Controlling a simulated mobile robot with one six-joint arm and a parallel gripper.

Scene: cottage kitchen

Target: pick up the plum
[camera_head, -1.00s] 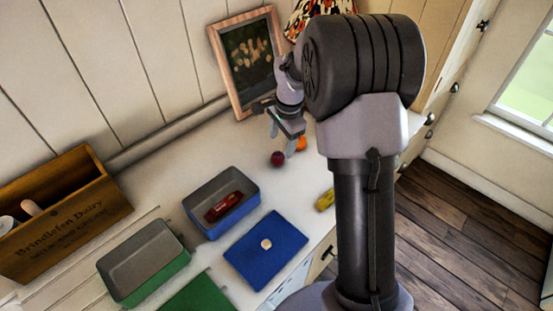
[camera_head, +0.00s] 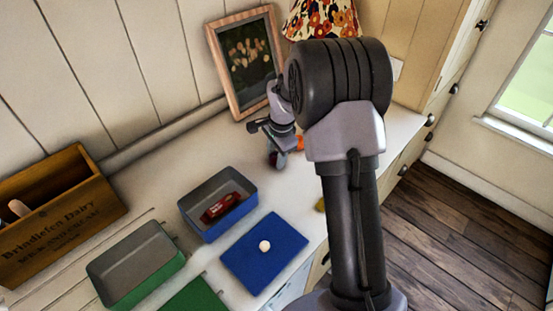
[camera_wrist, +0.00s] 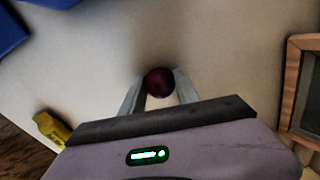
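The plum (camera_wrist: 160,81) is a dark purple-red ball on the white counter. In the wrist view it lies between the tips of my gripper (camera_wrist: 158,88), with one finger on each side. The fingers look spread around it, and I cannot tell whether they touch it. In the head view my gripper (camera_head: 279,160) points down at the counter near the picture frame. The plum (camera_head: 272,160) is mostly hidden there behind the fingers.
An orange fruit (camera_head: 299,142) is just right of my gripper. A blue box (camera_head: 218,232) holding a red toy car (camera_head: 221,207), a blue lid (camera_head: 285,243) and a green box (camera_head: 150,277) stand nearer. A picture frame (camera_head: 238,103) leans behind. A yellow item (camera_wrist: 50,128) lies left in the wrist view.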

